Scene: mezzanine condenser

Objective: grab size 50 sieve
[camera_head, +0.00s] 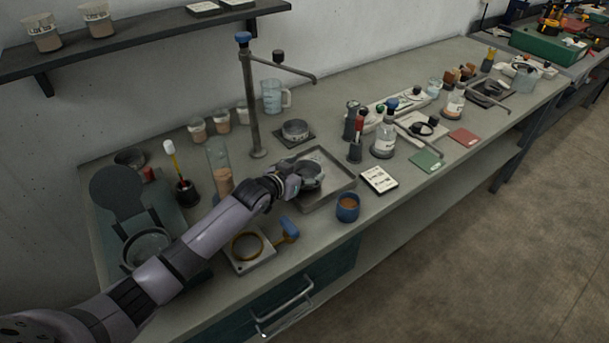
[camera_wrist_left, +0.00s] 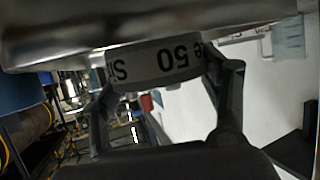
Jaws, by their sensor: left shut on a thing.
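The size 50 sieve (camera_head: 310,174) is a round, dark grey metal ring at the shallow metal tray (camera_head: 337,190) in the head view. I cannot tell whether it rests in the tray or hangs just above it. In the left wrist view the sieve's pale band (camera_wrist_left: 160,66) reads "Sieve 50", upside down. My left gripper (camera_head: 292,184) is at the near left side of the sieve, shut on it. In the left wrist view its two fingers (camera_wrist_left: 165,95) stand on either side of the band. My right gripper is not in view.
A metal stand (camera_head: 252,110) with a side arm rises behind the tray. A blue cup (camera_head: 347,207) and a label card (camera_head: 379,179) stand at its right. A glass cylinder (camera_head: 219,165) is close behind my left arm. A brass-coloured ring (camera_head: 246,247) lies in front.

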